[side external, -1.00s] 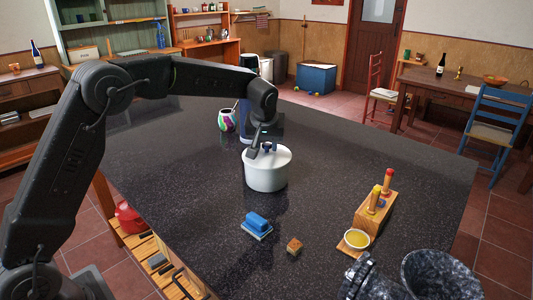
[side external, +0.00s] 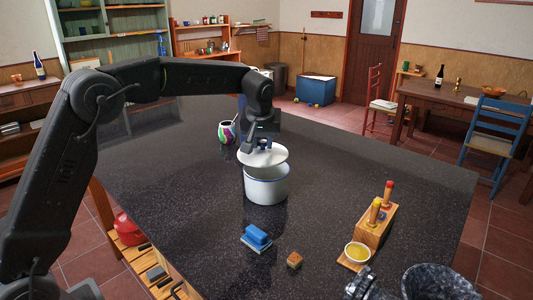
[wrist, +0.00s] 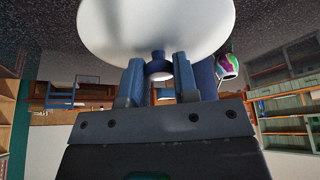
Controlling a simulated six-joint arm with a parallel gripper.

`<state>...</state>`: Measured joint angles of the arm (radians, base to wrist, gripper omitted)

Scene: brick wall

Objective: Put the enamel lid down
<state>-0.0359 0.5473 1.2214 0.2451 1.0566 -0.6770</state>
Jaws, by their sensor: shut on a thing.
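The white enamel lid (side external: 264,157) is held tilted above the white enamel pot (side external: 266,187), whose far part it covers from view. The pot stands on the dark speckled counter, with a blue line at its rim. My gripper (side external: 264,143) is shut on the lid's dark blue knob. In the wrist view the lid (wrist: 155,25) fills the top, and its knob (wrist: 158,67) sits between my two fingers (wrist: 158,80). Whether the lid still touches the pot's rim at one side, I cannot tell.
A patterned cup (side external: 227,132) stands behind the pot to the left. The counter (side external: 180,190) left of the pot is bare.

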